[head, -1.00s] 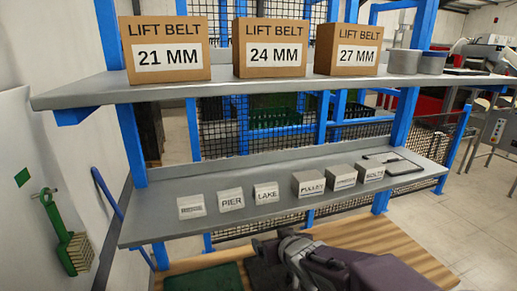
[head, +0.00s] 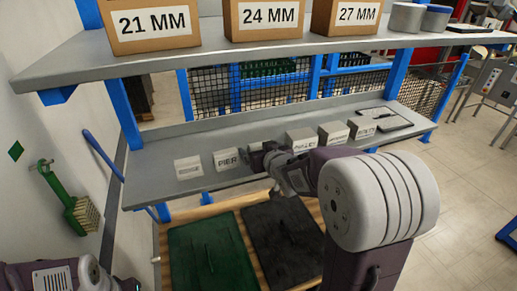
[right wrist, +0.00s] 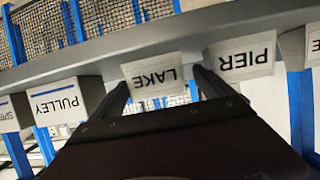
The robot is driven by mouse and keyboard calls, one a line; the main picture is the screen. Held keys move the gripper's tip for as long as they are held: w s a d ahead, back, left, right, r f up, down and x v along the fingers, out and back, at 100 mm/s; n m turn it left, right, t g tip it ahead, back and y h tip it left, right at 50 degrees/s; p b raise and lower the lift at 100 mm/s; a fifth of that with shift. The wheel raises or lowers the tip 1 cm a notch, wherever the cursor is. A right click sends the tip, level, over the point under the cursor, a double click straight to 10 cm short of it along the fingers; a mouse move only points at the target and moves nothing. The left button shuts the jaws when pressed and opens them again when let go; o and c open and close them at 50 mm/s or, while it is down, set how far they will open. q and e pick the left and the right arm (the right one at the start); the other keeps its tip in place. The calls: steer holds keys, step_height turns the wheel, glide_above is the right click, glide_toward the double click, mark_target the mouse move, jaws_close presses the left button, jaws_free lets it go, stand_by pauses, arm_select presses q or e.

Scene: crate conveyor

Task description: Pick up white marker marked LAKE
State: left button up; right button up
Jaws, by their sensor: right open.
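The white LAKE marker (right wrist: 153,76) shows upside down in the right wrist view, on the grey shelf. My right gripper (right wrist: 160,80) is open, with one fingertip at each side of the marker in this picture. I cannot tell whether the fingers touch it or how far around it they reach. In the head view my right gripper (head: 262,157) covers most of the marker, between PIER and PULLEY. Part of my left arm shows at the bottom left of the head view; its fingers cannot be made out.
The PIER marker (head: 227,160) and another white marker (head: 187,168) stand to the left. The PULLEY block (head: 301,139) and more blocks stand to the right, close by. Green (head: 212,255) and black mats lie below.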

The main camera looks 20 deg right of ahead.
steer(key=shift+w+d+f, duration=0.2)
steer(key=shift+d, duration=0.1)
steer(key=shift+w+d+f, duration=0.1)
steer(key=shift+w+f, duration=0.1)
steer(key=shift+w, duration=0.2)
steer(key=c, duration=1)
steer(key=shift+a, duration=0.2)
steer(key=c, duration=0.4)
steer(key=shift+s+r, duration=0.1)
steer(key=shift+s, duration=0.15)
steer(key=shift+c, duration=0.2)
